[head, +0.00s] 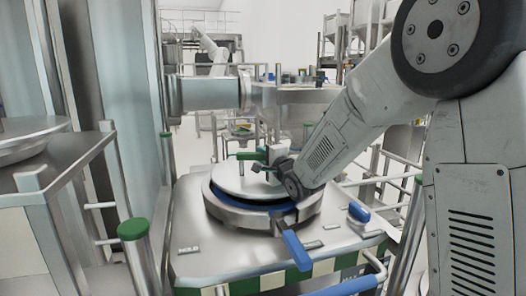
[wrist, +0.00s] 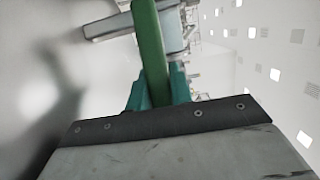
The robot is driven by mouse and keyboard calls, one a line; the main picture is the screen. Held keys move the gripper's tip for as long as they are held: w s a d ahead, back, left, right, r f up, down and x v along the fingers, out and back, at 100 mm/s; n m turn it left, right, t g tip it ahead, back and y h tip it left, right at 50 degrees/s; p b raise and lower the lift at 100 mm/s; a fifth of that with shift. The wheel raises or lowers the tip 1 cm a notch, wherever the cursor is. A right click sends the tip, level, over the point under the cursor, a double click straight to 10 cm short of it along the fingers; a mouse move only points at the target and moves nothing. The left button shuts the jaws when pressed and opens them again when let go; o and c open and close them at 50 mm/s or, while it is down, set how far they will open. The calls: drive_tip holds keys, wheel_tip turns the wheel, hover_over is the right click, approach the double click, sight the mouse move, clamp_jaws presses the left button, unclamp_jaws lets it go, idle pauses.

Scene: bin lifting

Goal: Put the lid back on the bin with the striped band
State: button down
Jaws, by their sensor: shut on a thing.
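The bin with the green and white striped band (head: 300,274) stands low in the middle of the head view, with a round metal collar (head: 232,214) on top. The round pale lid (head: 232,181) is over the collar. A dark and blue strip shows between them at the front; I cannot tell whether the lid touches the collar. My gripper (head: 262,160) is above the lid, shut on its green handle. In the wrist view the green handle (wrist: 149,45) stands between my teal fingertips (wrist: 158,88), and the lid's pale surface fills the left.
Blue levers (head: 297,250) and (head: 358,211) stick out around the bin's top. A green-capped post (head: 134,230) and a steel table (head: 70,160) stand at the left. Metal rails (head: 385,180) run at the right. Machinery (head: 215,93) fills the back.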

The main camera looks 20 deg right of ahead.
sight(263, 175)
drive_tip(key=shift+f, duration=1.6)
drive_tip(key=shift+s+f, duration=0.2)
drive_tip(key=shift+f, duration=0.75)
idle(0.4)
idle(0.4)
drive_tip(key=c, duration=1.2)
unclamp_jaws()
drive_tip(key=shift+w, duration=0.1)
drive_tip(key=shift+o, duration=0.2)
drive_tip(key=shift+f, duration=0.25)
drive_tip(key=v, duration=0.7)
drive_tip(key=shift+s+d+r, duration=0.1)
drive_tip(key=shift+s+r, duration=0.15)
drive_tip(key=shift+s, duration=0.15)
drive_tip(key=shift+r, duration=0.1)
